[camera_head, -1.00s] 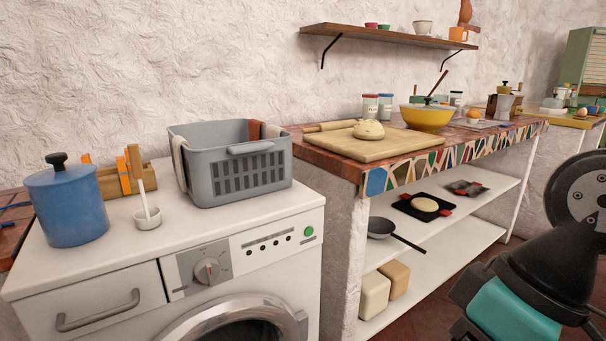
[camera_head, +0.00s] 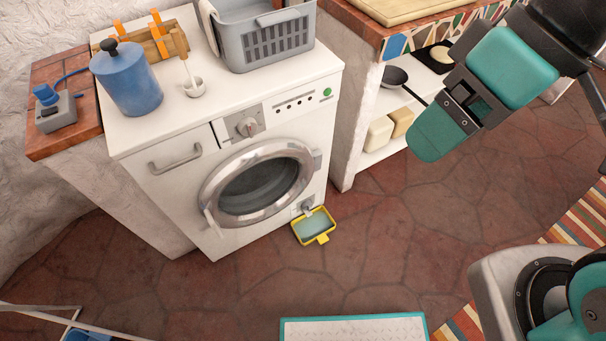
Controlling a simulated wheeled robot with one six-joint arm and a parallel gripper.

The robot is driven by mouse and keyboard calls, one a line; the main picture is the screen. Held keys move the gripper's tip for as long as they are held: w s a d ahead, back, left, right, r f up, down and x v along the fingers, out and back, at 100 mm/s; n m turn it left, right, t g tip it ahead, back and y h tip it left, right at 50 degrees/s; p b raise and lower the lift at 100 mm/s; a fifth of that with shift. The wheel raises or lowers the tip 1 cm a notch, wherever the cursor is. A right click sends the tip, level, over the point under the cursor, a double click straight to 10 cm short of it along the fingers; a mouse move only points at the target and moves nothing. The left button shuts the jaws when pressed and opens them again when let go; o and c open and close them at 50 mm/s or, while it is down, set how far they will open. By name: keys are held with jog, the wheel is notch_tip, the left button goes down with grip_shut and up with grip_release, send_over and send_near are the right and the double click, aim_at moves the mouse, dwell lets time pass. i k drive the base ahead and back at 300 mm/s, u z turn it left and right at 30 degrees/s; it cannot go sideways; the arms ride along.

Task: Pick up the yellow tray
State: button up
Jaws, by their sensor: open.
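The yellow tray (camera_head: 325,236) lies on the floor against the front of the washing machine, under its lower right corner. It is small and shallow, with a short tab at its front and a grey-blue surface inside that looks like water. A small spout or drain fitting (camera_head: 307,207) on the machine sits just above its back edge. My gripper (camera_head: 445,125) is at the upper right, raised well above the floor and apart from the tray. It is open, with nothing seen in it; one teal finger shows clearly and the other is hard to make out.
The washing machine (camera_head: 160,215) with its round door stands behind the tray. The tiled counter (camera_head: 352,150) with lower shelves is to the right. Stone floor (camera_head: 400,235) is clear in front and to the right. A white-framed rack (camera_head: 60,317) stands at the lower left.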

aim_at(308, 230)
jog(key=u, duration=0.35)
jog(key=k, duration=1.2)
jog(key=z, duration=0.8)
jog(key=i, duration=1.55)
jog(key=u, duration=0.6)
jog(key=i, duration=0.4)
jog(key=u, duration=0.3)
